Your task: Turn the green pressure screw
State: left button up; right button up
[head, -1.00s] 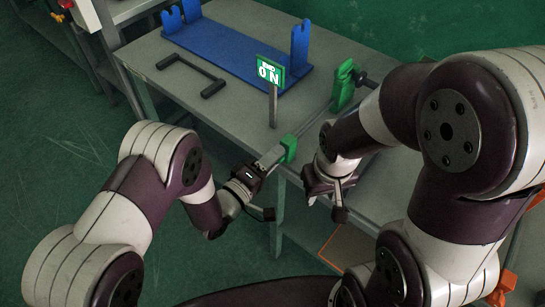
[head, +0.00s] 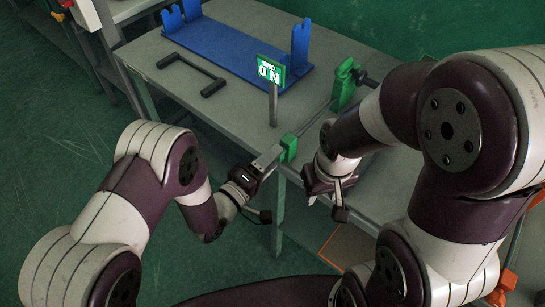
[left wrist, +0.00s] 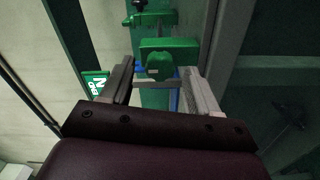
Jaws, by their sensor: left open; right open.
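A green block (head: 289,147) sits at the near edge of the grey table, and in the left wrist view its end (left wrist: 182,45) carries a rounded green knob (left wrist: 159,66), which looks like the pressure screw. My left gripper (head: 270,158) is at this end of the block. In the left wrist view its open fingers (left wrist: 157,78) stand on either side of the knob, with gaps visible; I cannot tell whether they touch it. In the head view the fingers hide the knob. My right gripper (head: 328,190) hangs open and empty to the right, in front of the table edge.
A green clamp (head: 344,84) with a dark knob stands further back on the table (head: 215,120). A blue rack (head: 235,52) and a black handle (head: 192,75) lie behind.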

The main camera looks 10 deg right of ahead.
pick_arm(q)
jog(key=v, duration=1.1)
jog(key=shift+s+a+b, duration=0.25)
jog(key=shift+b, duration=0.1)
